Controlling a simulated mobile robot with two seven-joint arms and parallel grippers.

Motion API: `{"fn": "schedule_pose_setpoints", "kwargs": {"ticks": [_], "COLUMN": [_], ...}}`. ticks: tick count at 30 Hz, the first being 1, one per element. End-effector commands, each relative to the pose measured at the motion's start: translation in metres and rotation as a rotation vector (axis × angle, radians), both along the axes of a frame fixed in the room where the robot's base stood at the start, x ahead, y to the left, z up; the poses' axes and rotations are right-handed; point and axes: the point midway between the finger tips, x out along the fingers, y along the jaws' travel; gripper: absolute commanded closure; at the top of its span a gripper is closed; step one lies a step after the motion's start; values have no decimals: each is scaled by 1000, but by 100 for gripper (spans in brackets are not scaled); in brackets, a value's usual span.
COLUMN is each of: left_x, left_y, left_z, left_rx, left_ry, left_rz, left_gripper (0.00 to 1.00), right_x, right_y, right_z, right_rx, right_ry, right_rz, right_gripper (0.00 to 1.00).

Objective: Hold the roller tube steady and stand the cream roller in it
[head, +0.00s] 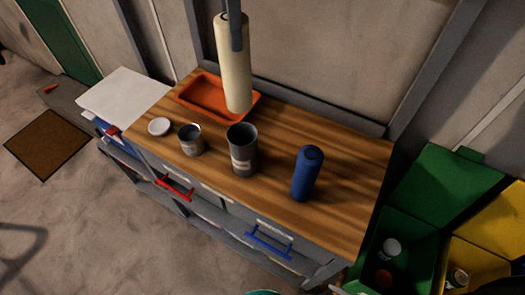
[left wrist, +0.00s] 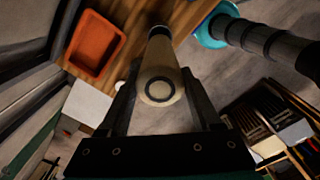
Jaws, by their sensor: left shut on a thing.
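The cream roller (head: 235,65) hangs upright, slightly tilted, above the worktop in the head view. My left gripper (head: 235,22) is shut on its upper end. In the left wrist view the roller (left wrist: 160,90) lies between the two fingers, its ringed end facing the camera. The roller tube (head: 242,150) is a dark grey open cylinder with a pale band, standing upright on the wooden top. The roller's lower end appears above and behind the tube, apart from it.
An orange tray (head: 188,99) lies behind the tube. A grey tin (head: 191,140) and a white lid (head: 158,126) are to its left, a blue bottle (head: 306,175) to its right. The worktop's right end (head: 355,185) is clear. Green and yellow bins (head: 485,270) stand at right.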

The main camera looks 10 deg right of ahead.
Motion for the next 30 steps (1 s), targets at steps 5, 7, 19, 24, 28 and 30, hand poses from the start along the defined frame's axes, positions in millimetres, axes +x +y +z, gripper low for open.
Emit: {"fn": "schedule_pose_setpoints", "kwargs": {"ticks": [5, 7, 19, 24, 28, 30], "left_x": [0, 0, 0, 0, 0, 0], "left_y": [0, 0, 0, 0, 0, 0], "left_z": [0, 0, 0, 0, 0, 0], "left_rx": [0, 0, 0, 0, 0, 0], "left_ry": [0, 0, 0, 0, 0, 0], "left_rz": [0, 0, 0, 0, -1, -1], "left_gripper": [100, 100, 100, 100, 100, 100], "right_x": [32, 50, 143, 188, 216, 227], "right_y": [43, 60, 150, 162, 161, 158], "right_z": [58, 82, 212, 248, 274, 284], "right_rx": [118, 144, 315, 393, 446, 469], "right_ry": [-210, -296, -681, -739, -774, -786], "right_rz": [204, 269, 263, 58, -92, -161], "right_gripper": [0, 0, 0, 0, 0, 0]}}
